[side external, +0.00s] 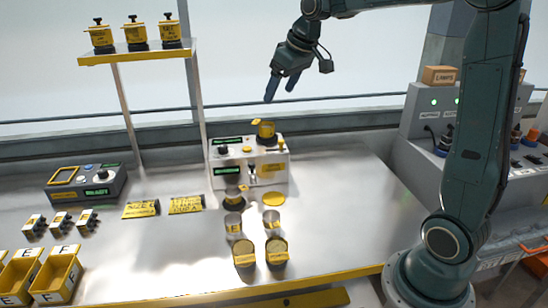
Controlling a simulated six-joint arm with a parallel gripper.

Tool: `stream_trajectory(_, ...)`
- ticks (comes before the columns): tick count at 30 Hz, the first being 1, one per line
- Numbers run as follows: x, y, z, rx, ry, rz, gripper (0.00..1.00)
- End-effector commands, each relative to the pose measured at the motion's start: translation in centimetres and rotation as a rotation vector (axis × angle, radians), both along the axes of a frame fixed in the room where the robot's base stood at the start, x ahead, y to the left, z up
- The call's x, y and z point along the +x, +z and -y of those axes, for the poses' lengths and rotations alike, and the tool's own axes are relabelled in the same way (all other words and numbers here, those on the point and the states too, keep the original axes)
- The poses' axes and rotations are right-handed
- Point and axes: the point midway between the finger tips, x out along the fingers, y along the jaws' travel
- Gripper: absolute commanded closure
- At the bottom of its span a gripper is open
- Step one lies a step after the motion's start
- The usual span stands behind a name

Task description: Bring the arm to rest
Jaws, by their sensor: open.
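My gripper (281,88) hangs high above the back of the bench, at the upper middle of the side external view. Its two dark fingers point down and are open, with nothing between them. It is clear of everything on the bench.
Several jars (245,252) with yellow parts stand before the machine. A shelf (130,52) with three yellow-and-black containers stands at left. A dark control box (88,184), yellow bins (55,277) and labels lie left. The right bench surface (345,200) is bare.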

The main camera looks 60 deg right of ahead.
Motion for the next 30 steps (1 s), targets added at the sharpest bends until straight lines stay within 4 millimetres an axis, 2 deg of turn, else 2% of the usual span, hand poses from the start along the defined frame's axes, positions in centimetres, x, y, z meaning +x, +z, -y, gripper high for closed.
stream_trajectory(1,-1.1,0.5,-1.2,-0.002,0.004,0.005,0.27)
stream_trajectory(6,-4.9,1.1,-4.3,-0.001,0.005,0.013,0.27)
stream_trajectory(15,-11.9,0.8,-8.7,0.002,0.009,0.027,0.27)
stream_trajectory(24,-19.0,-1.2,-11.5,0.010,0.012,0.044,0.27)
stream_trajectory(30,-22.9,-3.2,-12.4,0.016,0.013,0.053,0.27)
